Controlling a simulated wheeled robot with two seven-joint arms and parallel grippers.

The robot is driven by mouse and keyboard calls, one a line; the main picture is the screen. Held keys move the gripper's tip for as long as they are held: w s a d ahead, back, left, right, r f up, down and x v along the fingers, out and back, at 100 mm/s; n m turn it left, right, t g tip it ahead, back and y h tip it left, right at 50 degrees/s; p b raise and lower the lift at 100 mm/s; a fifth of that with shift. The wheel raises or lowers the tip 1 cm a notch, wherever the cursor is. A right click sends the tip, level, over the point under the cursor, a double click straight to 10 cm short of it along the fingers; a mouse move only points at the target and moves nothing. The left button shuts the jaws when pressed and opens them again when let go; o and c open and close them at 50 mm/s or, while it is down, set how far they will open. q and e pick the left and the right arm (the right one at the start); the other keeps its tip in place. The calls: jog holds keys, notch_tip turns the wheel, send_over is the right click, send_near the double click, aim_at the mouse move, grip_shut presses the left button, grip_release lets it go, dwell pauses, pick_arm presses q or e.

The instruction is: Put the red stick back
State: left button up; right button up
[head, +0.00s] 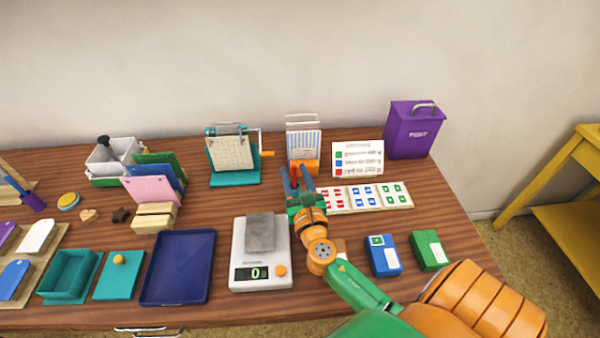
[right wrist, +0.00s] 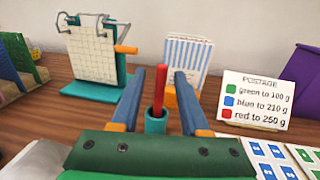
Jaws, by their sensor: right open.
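The red stick (right wrist: 160,88) stands upright in a small teal holder (right wrist: 156,122) in the right wrist view. In the head view the red stick (head: 294,174) shows only as a short piece between my fingers. My right gripper (head: 295,170) is open, with one blue finger on each side of the stick. In the right wrist view gaps show between the stick and both fingers of the gripper (right wrist: 158,78). The stick's lower end is hidden inside the holder. My left gripper is not in view.
A striped card holder (head: 303,140) stands just behind my right gripper. A postage sign (head: 357,158) and a stamp sheet (head: 368,196) are to its right. A scale (head: 247,275) reading 0 is in front left. A teal stand with a grid pad (head: 231,154) is behind left.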

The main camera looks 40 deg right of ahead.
jog(key=b+v, duration=0.1)
jog(key=v, duration=0.7)
